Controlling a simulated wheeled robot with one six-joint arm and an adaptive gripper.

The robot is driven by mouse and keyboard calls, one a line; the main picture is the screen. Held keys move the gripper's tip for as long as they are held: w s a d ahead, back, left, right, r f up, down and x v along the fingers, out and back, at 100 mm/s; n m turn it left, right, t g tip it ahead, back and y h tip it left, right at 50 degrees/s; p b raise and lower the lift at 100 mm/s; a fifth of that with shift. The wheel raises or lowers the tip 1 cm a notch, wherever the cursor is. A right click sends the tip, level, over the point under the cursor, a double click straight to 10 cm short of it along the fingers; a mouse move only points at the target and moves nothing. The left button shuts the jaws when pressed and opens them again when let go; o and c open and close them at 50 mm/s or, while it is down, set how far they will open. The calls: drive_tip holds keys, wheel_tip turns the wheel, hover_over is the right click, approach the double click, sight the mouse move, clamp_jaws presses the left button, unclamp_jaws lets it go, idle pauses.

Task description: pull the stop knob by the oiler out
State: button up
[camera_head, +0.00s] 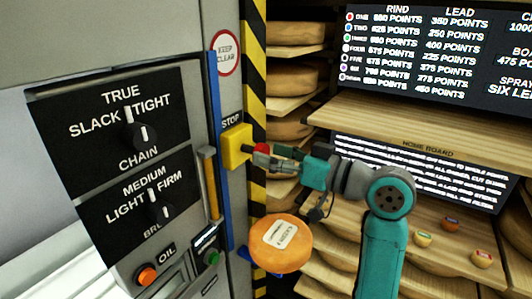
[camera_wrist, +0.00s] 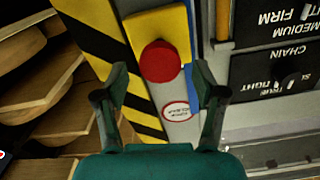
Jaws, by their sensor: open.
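The red stop knob (camera_head: 260,148) sits on a yellow box under the word STOP, on the grey cabinet's edge. In the wrist view the round red knob (camera_wrist: 160,61) shows face-on against the yellow plate (camera_wrist: 150,25). My gripper (camera_head: 266,158) is at the knob in the head view and partly covers it. In the wrist view my gripper (camera_wrist: 160,72) is open, with one finger on each side of the knob and gaps visible between. Whether the fingertips reach past the knob's face I cannot tell.
An orange labelled cheese wheel (camera_head: 281,250) is below my gripper. The OIL panel has an orange button (camera_head: 147,275) and a green button (camera_head: 211,258). CHAIN (camera_head: 144,137) and BRUSH-side dials are left. Shelves of cheese (camera_head: 297,78) stand behind; a blue strip (camera_head: 219,150) runs beside the box.

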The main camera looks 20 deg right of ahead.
drive_tip(key=v, duration=1)
idle(0.3)
